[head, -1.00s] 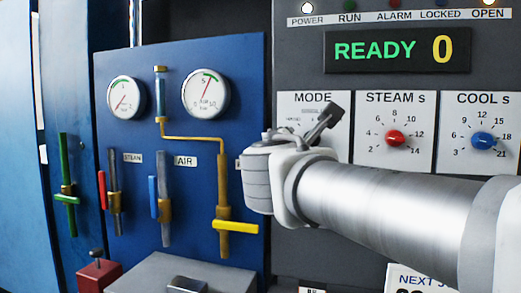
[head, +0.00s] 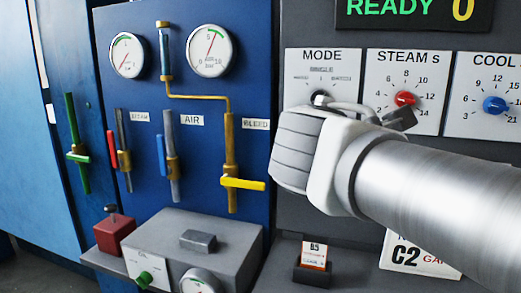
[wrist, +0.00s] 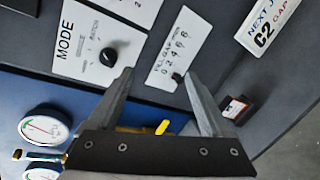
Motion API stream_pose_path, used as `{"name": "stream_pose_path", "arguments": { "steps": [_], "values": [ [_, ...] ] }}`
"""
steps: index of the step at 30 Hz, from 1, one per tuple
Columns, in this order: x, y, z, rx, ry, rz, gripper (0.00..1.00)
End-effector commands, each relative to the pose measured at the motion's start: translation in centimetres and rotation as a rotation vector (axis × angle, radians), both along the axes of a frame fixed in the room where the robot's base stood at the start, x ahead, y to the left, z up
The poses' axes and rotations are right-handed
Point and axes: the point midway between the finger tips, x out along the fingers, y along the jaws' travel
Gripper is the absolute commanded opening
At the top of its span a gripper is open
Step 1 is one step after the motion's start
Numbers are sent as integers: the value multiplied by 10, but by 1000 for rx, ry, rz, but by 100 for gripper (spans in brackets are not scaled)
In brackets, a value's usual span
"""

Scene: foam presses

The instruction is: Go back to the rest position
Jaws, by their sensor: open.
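My gripper (wrist: 160,85) is open and empty in the wrist view, its two grey fingers apart in front of the panel. In the head view my arm reaches in from the right and its end stands before the dark grey control panel, just below the MODE plate (head: 322,62). The gripper fingers are mostly hidden behind the wrist there. The black MODE knob (wrist: 108,57) shows in the wrist view, apart from the fingers. A display (head: 412,10) reads READY 0.
A blue panel carries two gauges (head: 209,51), pipes and a yellow valve handle (head: 243,184). A grey box (head: 185,243) and a red block (head: 114,234) jut out below it. A small card holder (head: 313,272) and a C2 card (head: 417,256) sit below my arm.

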Motion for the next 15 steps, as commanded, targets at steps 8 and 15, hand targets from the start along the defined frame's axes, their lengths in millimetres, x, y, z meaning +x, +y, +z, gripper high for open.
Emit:
{"name": "stream_pose_path", "arguments": {
  "steps": [8,15],
  "values": [
    [-70,-44,-64,664,96,-344,83],
    [-129,-32,-110,1216,139,-672,83]
  ]
}}
